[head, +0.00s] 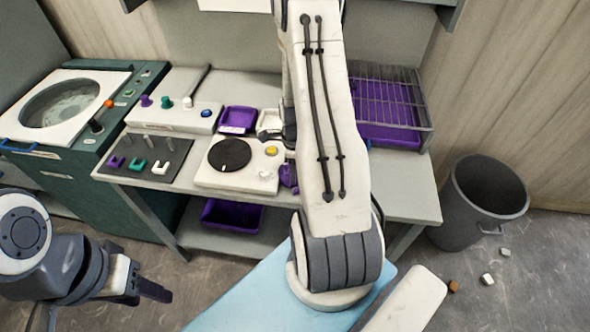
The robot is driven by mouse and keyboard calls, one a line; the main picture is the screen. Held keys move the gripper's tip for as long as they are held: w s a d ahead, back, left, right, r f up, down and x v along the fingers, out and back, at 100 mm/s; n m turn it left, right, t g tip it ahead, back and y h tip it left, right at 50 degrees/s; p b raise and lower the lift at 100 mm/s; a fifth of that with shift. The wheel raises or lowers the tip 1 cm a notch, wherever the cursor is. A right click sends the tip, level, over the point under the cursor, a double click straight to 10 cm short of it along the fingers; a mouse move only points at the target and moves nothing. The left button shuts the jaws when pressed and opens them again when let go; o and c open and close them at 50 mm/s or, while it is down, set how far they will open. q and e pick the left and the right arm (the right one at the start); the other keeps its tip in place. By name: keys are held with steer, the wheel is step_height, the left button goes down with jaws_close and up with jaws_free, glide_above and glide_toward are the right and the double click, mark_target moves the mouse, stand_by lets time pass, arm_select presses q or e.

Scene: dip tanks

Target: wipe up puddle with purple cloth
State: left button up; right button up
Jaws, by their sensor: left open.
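A crumpled purple piece (288,176), which looks like the cloth, shows at the bench's front edge, beside the white device with the black disc. My right arm hides much of it. My right arm comes down across the middle of the view. A dark part beside it (289,134) seems to belong to my right gripper, whose fingertips and grip I cannot make out. My left gripper (148,291) is open and empty at the lower left, over the floor, well apart from the bench. I cannot make out a puddle; my right arm covers part of the bench top.
The bench (408,190) holds a control box (180,115), a dark peg board (143,158), the disc device (213,178), a purple tray (237,119) and a wire rack (385,95). A green tank (62,112) stands left. A bin (487,192) and small scraps are on the right floor.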

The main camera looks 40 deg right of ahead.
steer(key=o, duration=0.6)
steer(key=shift+o, duration=0.2)
steer(key=shift+f, duration=0.1)
steer(key=shift+f+b, duration=0.9)
steer(key=shift+f, duration=0.2)
steer(key=shift+c, duration=0.2)
steer(key=shift+r, duration=0.1)
steer(key=c, duration=0.3)
jaws_close()
steer(key=shift+r, duration=0.1)
